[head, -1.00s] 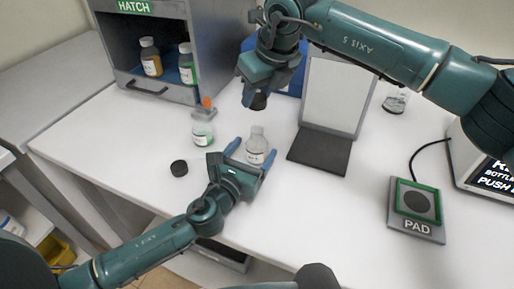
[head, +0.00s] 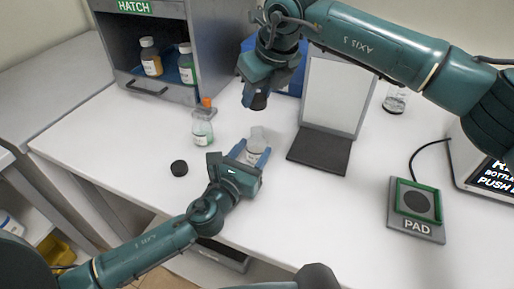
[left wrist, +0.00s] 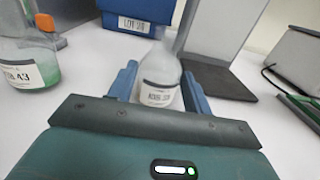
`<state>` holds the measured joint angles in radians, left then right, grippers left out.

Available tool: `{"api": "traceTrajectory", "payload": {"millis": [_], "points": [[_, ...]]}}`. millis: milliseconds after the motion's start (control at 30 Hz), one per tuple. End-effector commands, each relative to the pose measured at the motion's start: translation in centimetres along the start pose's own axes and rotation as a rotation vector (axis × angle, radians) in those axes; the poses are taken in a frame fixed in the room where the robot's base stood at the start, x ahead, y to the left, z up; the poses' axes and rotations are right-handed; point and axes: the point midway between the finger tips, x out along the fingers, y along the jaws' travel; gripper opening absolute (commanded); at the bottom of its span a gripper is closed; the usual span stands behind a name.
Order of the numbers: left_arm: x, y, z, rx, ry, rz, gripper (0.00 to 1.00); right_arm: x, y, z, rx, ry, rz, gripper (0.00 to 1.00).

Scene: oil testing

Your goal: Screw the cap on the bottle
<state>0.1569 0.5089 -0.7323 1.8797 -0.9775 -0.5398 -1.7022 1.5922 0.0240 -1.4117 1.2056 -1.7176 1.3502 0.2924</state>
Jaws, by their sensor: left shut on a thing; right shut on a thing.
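A clear bottle (head: 257,141) with a white label and no cap on it stands upright on the white table. My left gripper (head: 252,153) is shut on the bottle from the near side. In the left wrist view the bottle (left wrist: 160,80) stands between the two blue fingers (left wrist: 160,88). My right gripper (head: 257,97) hangs above and behind the bottle, shut on a dark cap (head: 258,102), well clear of the bottle's mouth. Another dark cap (head: 179,168) lies on the table to the left.
A board with a dark base (head: 319,151) stands right. The pad (head: 417,209) is farther right.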

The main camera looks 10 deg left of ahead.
Motion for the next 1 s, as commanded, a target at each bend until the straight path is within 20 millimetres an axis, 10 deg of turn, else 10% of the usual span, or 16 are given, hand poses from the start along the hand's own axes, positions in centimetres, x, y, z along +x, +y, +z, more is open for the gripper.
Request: {"api": "traceTrajectory", "payload": {"millis": [500,1000], "points": [[0.0,0.0,0.0,0.000,0.000,0.000,0.09,4.5,0.0,-1.9,0.001,-0.004,0.002,0.15],[0.0,0.0,0.0,0.000,0.000,0.000,0.09,4.6,0.0,-1.9,0.001,-0.006,0.002,0.15]]}}
